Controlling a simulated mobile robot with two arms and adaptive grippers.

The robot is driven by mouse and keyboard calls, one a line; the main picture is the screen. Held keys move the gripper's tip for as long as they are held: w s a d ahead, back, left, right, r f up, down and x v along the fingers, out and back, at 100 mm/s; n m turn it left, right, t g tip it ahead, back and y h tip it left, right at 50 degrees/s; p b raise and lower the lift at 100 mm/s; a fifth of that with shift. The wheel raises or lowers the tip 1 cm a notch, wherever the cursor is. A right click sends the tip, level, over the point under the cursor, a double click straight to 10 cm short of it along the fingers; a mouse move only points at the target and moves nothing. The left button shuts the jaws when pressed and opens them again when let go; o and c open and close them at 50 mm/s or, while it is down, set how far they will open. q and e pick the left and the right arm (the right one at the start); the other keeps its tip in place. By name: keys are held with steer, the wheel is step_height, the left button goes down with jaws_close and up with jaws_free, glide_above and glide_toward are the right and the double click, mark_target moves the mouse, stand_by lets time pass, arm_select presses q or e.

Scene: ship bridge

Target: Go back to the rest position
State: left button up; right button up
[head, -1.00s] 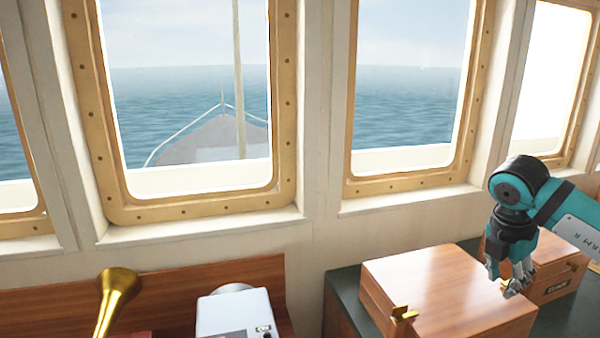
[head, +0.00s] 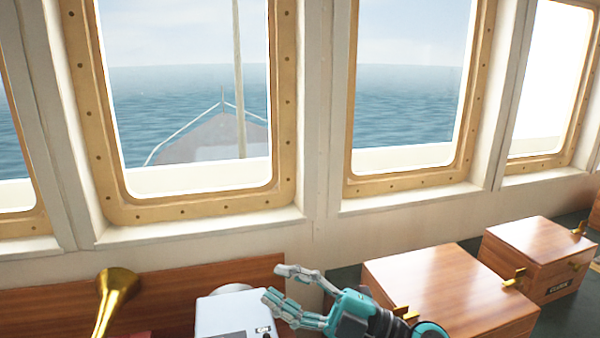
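My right gripper (head: 275,284) is low in the middle of the head view, with its fingers pointing left. Its two fingers are spread and nothing is between them. It overlaps the right edge of a white device (head: 222,313) in the picture; I cannot tell how far above it the gripper is. The wrist lies in front of the left part of a large wooden box (head: 450,287). My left gripper is not in view.
A smaller wooden box (head: 535,250) with brass latches stands at the right on the dark green counter (head: 346,277). A brass horn (head: 116,290) stands at the lower left by a wooden panel (head: 170,288). Windows (head: 195,100) line the wall behind.

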steer(key=w+d+f+m+t+h, duration=0.2)
steer(key=d+f+m+t+h, duration=0.1)
steer(key=d+m+t+h, duration=0.55)
steer(key=w+d+f+m+t+h, duration=0.35)
steer(key=d+m+t+h, duration=0.2)
steer(key=m, duration=0.55)
steer(key=s+d+f+m+g+h, duration=0.4)
steer(key=d+f+g+h, duration=0.1)
steer(key=f, duration=0.5)
steer(key=s+d+f+m+g+h, duration=0.1)
steer(key=s+d+f+g, duration=0.1)
steer(key=s+f+g, duration=0.6)
steer(key=s+d+f+m+g, duration=0.15)
steer(key=s+f+g, duration=0.25)
steer(key=s+f, duration=0.85)
steer(key=s+f+n+g, duration=0.1)
steer(key=s+f, duration=0.2)
steer(key=f, duration=1)
steer(key=s+f+g, duration=0.1)
steer(key=s+f, duration=0.2)
steer(key=f, duration=1.1)
steer(key=s+d+f, duration=0.3)
steer(key=s+f, duration=1)
steer(key=s, duration=0.2)
steer(key=shift+d+n+g, duration=0.15)
steer(key=shift+n+g, duration=0.15)
steer(key=shift+f, duration=0.1)
